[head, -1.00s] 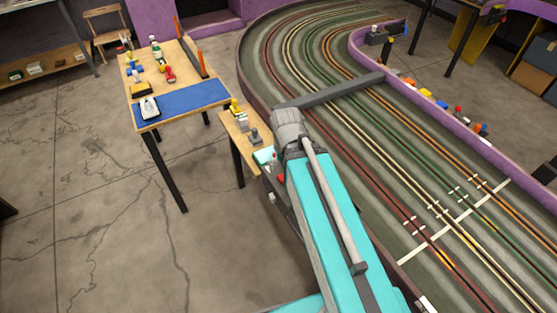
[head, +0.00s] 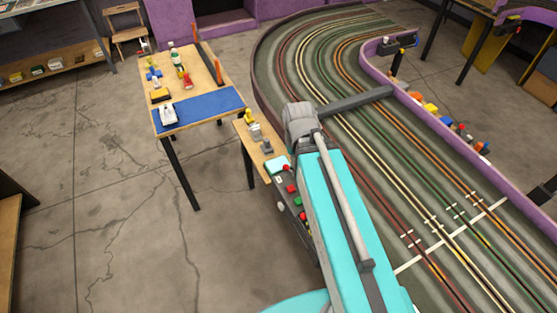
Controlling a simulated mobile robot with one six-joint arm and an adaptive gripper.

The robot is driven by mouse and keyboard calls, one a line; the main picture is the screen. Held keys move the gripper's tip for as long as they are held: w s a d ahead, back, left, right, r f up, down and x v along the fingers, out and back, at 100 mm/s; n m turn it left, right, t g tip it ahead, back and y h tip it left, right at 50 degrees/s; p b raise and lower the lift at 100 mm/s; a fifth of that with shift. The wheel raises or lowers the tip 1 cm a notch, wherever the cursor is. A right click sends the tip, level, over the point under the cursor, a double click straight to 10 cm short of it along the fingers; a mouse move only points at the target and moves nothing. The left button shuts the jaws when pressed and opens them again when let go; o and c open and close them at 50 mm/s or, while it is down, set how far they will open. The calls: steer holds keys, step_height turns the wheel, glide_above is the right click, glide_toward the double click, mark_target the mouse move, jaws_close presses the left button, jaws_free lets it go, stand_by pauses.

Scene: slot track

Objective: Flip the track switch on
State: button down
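I cannot make out the track switch for certain. A dark control panel (head: 297,212) with red and green buttons shows at the end of the narrow wooden bench, just left of my arm. My turquoise arm partly covers this panel, so some of its controls may be hidden. My arm reaches up from the bottom of the view to a grey joint beside the left wall of the slot track (head: 420,170). My gripper does not show, so its state and its distance from the panel are hidden.
The narrow bench (head: 257,158) holds small grey and yellow items and a turquoise one. A larger table (head: 205,75) with a blue mat (head: 205,108) stands behind it. The floor at left is clear.

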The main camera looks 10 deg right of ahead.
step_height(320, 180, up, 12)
steer(key=p, duration=1)
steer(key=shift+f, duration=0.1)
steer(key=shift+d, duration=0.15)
